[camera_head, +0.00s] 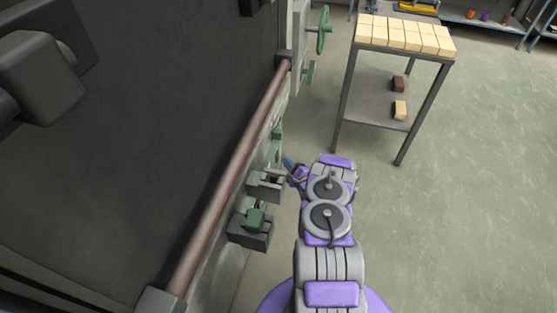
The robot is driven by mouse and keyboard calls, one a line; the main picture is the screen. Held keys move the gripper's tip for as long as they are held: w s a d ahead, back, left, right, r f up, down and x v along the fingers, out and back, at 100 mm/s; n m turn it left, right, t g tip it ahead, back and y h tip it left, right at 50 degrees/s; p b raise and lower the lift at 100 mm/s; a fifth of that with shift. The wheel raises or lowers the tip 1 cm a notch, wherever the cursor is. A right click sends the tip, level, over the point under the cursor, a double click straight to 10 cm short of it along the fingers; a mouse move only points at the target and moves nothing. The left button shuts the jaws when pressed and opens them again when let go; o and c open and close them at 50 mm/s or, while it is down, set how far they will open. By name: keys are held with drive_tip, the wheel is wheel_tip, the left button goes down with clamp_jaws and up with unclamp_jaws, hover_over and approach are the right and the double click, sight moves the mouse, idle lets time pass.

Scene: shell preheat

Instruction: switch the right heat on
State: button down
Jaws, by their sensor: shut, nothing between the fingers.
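My gripper (289,165) is at the end of my purple and grey arm, right of the dark machine's side panel. It looks shut and empty, small and partly covered by my wrist. A grey bracket-like box (265,185) sits on the panel just left of and below it; I cannot tell if they touch. A dark grey box with a green block (255,219) sits lower on the panel. Small green parts (276,136) show above the gripper. No label shows, so I cannot tell which is the right heat control or its state.
A reddish-brown pipe (235,165) runs along the machine (140,130) at left. A green handwheel (324,30) stands at the top. A metal table (376,48) bears pale blocks at upper right. The floor (470,200) at right is clear.

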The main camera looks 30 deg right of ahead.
drive_tip(key=shift+w+a, duration=0.2)
drive_tip(key=shift+a, duration=0.1)
drive_tip(key=shift+w+a+b, duration=0.2)
drive_tip(key=shift+w+b, duration=0.1)
idle(0.7)
idle(0.4)
drive_tip(key=shift+s+d+r, duration=0.1)
drive_tip(key=shift+s+d, duration=0.45)
drive_tip(key=shift+s, duration=0.05)
drive_tip(key=s+d, duration=0.1)
drive_tip(key=s+d+p, duration=0.2)
drive_tip(key=shift+s+d+r, duration=0.1)
drive_tip(key=shift+s+r, duration=0.2)
drive_tip(key=shift+s, duration=0.1)
idle(0.6)
